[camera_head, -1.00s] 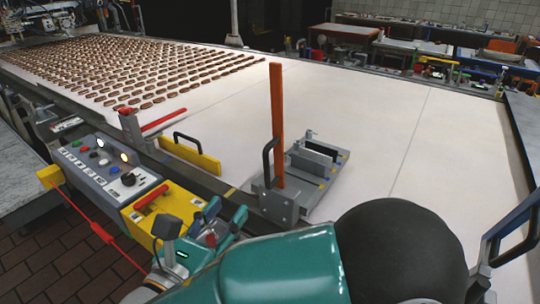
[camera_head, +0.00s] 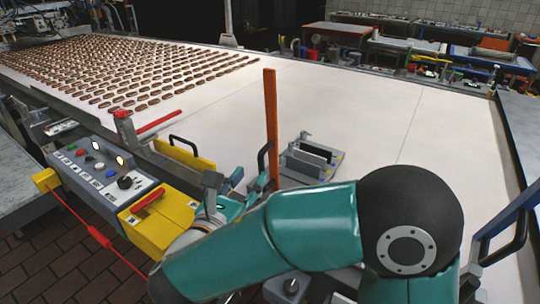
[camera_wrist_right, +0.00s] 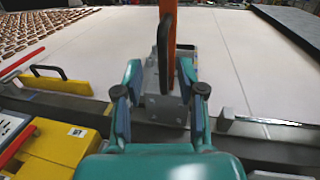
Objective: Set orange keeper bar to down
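The orange keeper bar (camera_head: 271,125) stands upright at the conveyor's near edge, with a black handle (camera_head: 264,160) on its side. In the right wrist view the bar (camera_wrist_right: 168,25) rises from a grey bracket (camera_wrist_right: 160,100), with the black handle (camera_wrist_right: 163,55) in front of it. My right gripper (camera_head: 232,186) is just left of the bar's lower part in the head view. In the right wrist view the gripper (camera_wrist_right: 158,78) is open, its fingers either side of the handle's line; contact cannot be told. My arm hides the bar's base in the head view. My left gripper is not in view.
A yellow bar with a black handle (camera_head: 190,155) lies along the edge to the left. A control box (camera_head: 105,170) and yellow box (camera_head: 160,222) are at the near left. A grey fixture (camera_head: 312,160) sits behind the bar. Chocolate-coloured biscuits cover the belt's far left.

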